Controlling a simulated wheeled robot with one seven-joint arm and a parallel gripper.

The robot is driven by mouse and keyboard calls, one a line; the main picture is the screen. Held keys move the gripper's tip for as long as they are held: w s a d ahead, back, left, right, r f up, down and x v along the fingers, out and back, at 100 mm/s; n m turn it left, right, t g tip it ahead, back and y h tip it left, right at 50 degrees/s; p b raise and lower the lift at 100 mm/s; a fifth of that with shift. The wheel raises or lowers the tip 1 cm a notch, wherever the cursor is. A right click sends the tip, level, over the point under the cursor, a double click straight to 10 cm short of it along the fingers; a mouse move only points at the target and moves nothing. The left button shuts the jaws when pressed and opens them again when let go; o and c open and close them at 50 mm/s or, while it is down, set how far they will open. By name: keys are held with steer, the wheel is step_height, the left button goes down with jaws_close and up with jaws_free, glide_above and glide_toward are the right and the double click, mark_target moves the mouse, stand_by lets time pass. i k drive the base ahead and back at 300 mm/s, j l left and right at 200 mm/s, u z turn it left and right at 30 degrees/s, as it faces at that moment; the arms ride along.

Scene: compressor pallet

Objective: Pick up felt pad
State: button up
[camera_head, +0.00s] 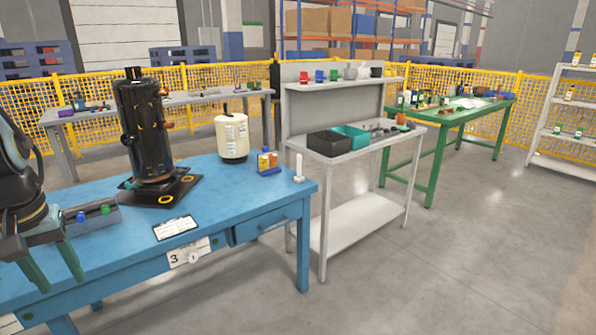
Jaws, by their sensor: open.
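I cannot make out a felt pad for certain in the head view. My gripper (57,279) is at the lower left, in front of the blue table (262,192). Its two green fingers point down and stand apart, with nothing seen between them. A tall black compressor (143,125) stands upright on a black base plate (163,192) on the blue table, to the right of my gripper.
A grey tray (92,219) with blue and green caps lies beside my gripper. A clipboard (175,227), cream canister (231,137), small bottles (267,160) and white post (298,168) share the table. Beyond stand a grey bench (352,158) and green table (440,117).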

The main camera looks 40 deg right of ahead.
mark_target(299, 179)
steer(key=i+l+u, duration=0.2)
steer(key=l, duration=0.8)
steer(key=l+u, duration=0.2)
steer(key=l, duration=0.75)
steer(key=l+u, duration=0.25)
steer(key=l, duration=0.8)
steer(key=k+l+u, duration=0.2)
steer(key=l, duration=0.75)
steer(key=i+l, duration=0.05)
